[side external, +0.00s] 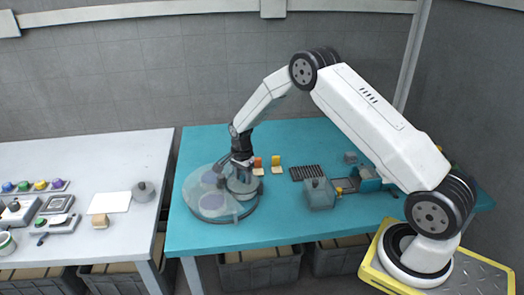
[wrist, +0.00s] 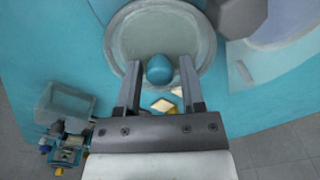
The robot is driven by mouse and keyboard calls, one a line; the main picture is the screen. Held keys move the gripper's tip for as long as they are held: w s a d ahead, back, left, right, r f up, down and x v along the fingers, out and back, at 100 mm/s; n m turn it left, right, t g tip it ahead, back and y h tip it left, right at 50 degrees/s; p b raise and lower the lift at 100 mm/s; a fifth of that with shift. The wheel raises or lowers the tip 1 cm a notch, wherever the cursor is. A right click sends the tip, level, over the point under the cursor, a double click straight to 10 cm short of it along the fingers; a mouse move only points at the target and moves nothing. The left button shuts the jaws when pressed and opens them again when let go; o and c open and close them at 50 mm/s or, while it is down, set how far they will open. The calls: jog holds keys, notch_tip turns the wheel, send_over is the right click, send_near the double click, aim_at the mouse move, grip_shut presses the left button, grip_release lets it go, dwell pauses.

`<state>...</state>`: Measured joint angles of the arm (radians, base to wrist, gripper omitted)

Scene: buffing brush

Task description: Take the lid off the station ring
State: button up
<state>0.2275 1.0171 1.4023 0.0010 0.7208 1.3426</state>
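A round grey lid (wrist: 160,30) with a rounded teal knob (wrist: 159,69) shows in the wrist view, with a pale rim around it. In the side view, the grey round part (side external: 242,187) under my gripper sits at the right of the round station (side external: 215,215). My gripper (wrist: 160,66) points down at the lid. Its two fingers stand on either side of the knob, with a gap visible on both sides. In the side view, my gripper (side external: 241,168) hides the knob.
A clear grey box (side external: 319,195) stands right of the station, with a dark rack (side external: 306,172) behind it. Small orange and yellow blocks (side external: 276,163) stand near the rack. A white table (side external: 120,165) with several tools is at left. The teal table's front middle is clear.

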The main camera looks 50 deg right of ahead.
grip_shut()
jog(key=shift+r, duration=0.15)
jog(key=shift+r, duration=0.9)
jog(key=s+a+r, duration=0.2)
jog(key=s+r, duration=0.9)
jog(key=s, duration=0.2)
jog(key=shift+s+a, duration=0.3)
jog(key=shift+s, duration=0.05)
